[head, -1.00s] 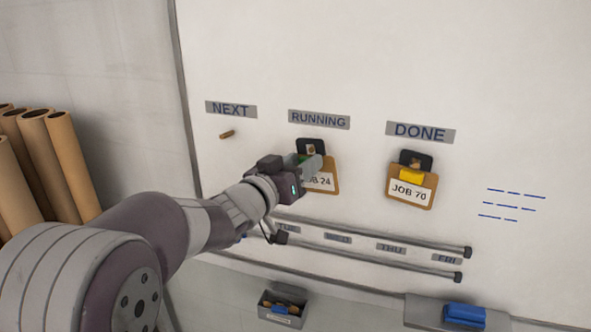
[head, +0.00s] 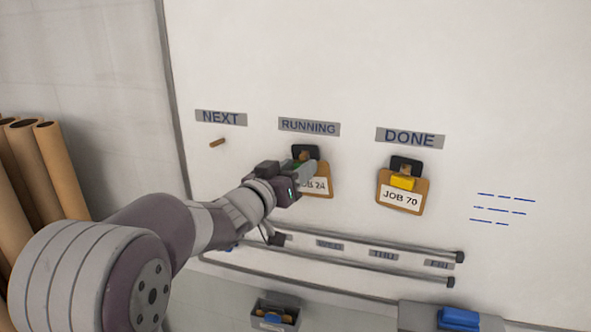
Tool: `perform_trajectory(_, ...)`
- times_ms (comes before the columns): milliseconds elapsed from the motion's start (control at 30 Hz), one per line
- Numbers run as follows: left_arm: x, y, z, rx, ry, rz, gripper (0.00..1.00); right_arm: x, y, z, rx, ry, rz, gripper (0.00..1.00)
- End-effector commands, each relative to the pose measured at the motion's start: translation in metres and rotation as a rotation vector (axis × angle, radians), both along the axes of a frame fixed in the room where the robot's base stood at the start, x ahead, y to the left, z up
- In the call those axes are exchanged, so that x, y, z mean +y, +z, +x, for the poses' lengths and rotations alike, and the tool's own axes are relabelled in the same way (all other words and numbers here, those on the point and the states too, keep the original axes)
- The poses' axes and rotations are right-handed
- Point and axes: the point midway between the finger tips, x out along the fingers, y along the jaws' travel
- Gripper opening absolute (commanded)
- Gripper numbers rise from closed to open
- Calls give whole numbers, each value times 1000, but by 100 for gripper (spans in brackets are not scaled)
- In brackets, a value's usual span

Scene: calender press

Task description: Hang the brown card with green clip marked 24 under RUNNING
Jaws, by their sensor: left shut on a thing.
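The brown card with the green clip (head: 320,184) shows a white label ending in 24. It is up against the board below the RUNNING sign (head: 309,126), with its black top tab (head: 305,152) at the peg there. My left gripper (head: 302,176) is shut on the card at its green clip and covers the card's left part. Whether the peg carries the card's weight cannot be told. The peg (head: 217,143) under the NEXT sign (head: 221,118) is bare. My right gripper is not in view.
A brown card with a yellow clip, JOB 70 (head: 402,197), hangs under the DONE sign (head: 409,138). Two dark rails (head: 370,257) with day labels run below the cards. A small grey box (head: 275,314) and a ledge with a blue block (head: 459,318) are lower. Brown rolls (head: 66,170) stand at left.

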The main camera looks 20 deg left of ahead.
Motion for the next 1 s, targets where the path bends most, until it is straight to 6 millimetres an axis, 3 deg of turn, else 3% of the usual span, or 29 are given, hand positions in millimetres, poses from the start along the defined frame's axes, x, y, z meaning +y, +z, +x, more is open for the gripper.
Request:
perform_trajectory(100,0,0,0,0,0,0,18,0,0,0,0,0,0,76)
perform_trajectory(133,0,0,0,0,0,0,56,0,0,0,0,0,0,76)
perform_trajectory(200,0,0,0,0,0,0,76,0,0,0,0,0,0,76)
perform_trajectory(600,4,-1,-9,-3,2,-1,76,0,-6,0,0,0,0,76)
perform_trajectory(1000,34,-2,-101,-3,5,2,76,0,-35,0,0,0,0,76)
